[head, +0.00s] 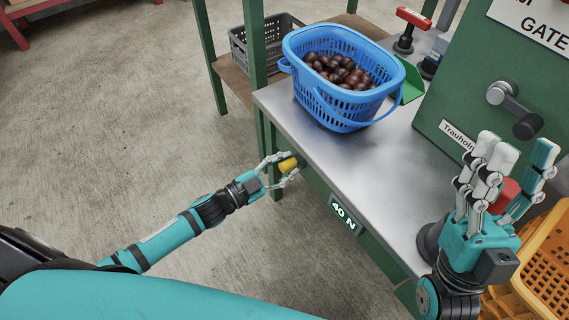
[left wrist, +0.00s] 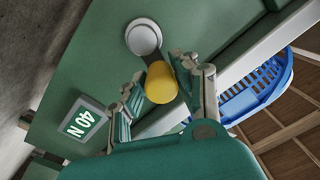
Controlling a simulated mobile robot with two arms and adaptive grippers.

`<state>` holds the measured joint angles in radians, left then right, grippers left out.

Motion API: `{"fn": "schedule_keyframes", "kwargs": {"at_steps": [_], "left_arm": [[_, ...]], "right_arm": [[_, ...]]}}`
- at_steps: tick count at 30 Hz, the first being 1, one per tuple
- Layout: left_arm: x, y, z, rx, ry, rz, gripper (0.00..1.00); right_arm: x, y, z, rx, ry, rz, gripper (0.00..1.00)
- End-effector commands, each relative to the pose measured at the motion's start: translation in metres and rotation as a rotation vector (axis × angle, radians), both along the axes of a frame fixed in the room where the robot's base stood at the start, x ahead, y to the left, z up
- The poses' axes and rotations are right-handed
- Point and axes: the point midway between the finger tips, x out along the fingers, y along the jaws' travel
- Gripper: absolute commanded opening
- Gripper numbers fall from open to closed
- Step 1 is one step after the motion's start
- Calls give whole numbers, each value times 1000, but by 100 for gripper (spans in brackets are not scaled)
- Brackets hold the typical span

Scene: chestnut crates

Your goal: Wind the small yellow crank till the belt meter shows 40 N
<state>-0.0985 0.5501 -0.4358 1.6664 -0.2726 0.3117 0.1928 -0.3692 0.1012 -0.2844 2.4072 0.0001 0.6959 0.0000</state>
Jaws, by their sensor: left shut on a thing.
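The small yellow crank (head: 287,164) is on the green front side of the metal bench; its yellow knob (left wrist: 161,82) also shows in the left wrist view, below a round grey-white hub (left wrist: 143,37). My left gripper (head: 284,168) is shut on the knob, with fingers on both sides of it. The belt meter (head: 343,214) on the bench front reads 40 N; it also shows in the left wrist view (left wrist: 82,124), turned sideways. My right gripper (head: 514,172) is open and empty, fingers pointing up, at the right over the bench's near end.
A blue basket (head: 342,105) of chestnuts stands on the bench top (head: 372,165). A green machine (head: 480,100) with a dark crank handle (head: 515,110) stands at the right. An orange crate (head: 545,265) is at lower right. A grey crate (head: 240,45) sits behind.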

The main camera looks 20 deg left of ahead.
Motion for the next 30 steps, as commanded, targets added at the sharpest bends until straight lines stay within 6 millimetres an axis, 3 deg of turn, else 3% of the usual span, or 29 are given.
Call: {"fn": "schedule_keyframes", "kwargs": {"at_steps": [1,2,7,18,30], "left_arm": [[0,0,0,-1,1,0,0],[0,0,0,-1,1,-1,33],[0,0,0,-1,2,-1,53],[-7,5,-1,-1,4,0,53],[-71,52,-2,1,6,-1,53]], "right_arm": [[0,0,0,0,0,0,40],[0,0,0,0,-1,0,40],[0,0,0,0,-2,0,40],[0,0,0,0,-1,1,40],[0,0,0,0,-2,1,40]]}}
